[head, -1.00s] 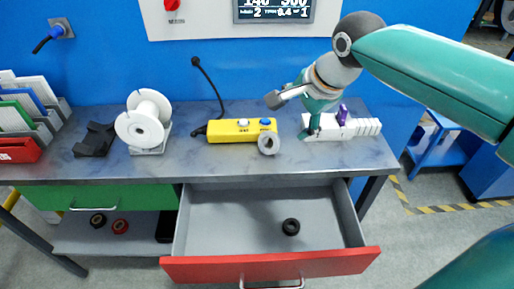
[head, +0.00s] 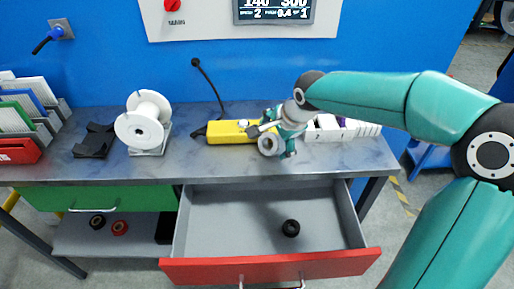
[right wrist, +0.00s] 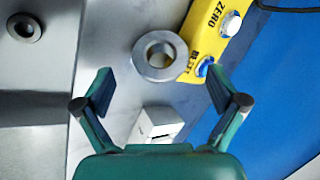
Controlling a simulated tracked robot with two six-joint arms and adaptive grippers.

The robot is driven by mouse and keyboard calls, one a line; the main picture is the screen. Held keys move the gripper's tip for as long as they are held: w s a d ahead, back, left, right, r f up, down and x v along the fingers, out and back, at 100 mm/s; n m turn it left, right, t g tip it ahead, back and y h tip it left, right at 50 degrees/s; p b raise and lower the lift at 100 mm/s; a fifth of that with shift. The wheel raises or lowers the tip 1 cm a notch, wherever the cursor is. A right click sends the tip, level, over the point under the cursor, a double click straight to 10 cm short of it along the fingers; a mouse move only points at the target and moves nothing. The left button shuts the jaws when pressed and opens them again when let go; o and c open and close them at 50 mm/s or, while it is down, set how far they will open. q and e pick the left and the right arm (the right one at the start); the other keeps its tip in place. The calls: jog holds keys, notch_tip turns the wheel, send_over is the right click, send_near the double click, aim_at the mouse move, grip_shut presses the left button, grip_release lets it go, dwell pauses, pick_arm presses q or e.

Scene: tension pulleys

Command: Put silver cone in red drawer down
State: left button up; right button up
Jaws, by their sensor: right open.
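The silver cone (head: 263,149), a grey ring-like piece with a hole, stands on the bench just in front of the yellow box. It also shows in the right wrist view (right wrist: 143,62), ahead of and between the open fingers. My right gripper (head: 278,143) is open and empty, close beside the cone; it also shows in the wrist view (right wrist: 162,92). I cannot tell whether it touches the cone. The red drawer (head: 220,269) below the bench is pulled open, with a black ring (head: 291,228) inside. My left gripper is not in view.
The yellow button box (head: 225,132) lies behind the cone. A white rack (head: 325,130) with a purple piece stands to the right, partly behind my gripper. A white spool (head: 139,130) and a black holder (head: 94,141) stand left. The green drawer (head: 130,197) is shut.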

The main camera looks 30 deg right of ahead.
aim_at(262, 141)
jog(key=shift+x, duration=1.5)
jog(key=shift+w+r, duration=0.1)
jog(key=c, duration=1.5)
jog(key=shift+o, duration=0.2)
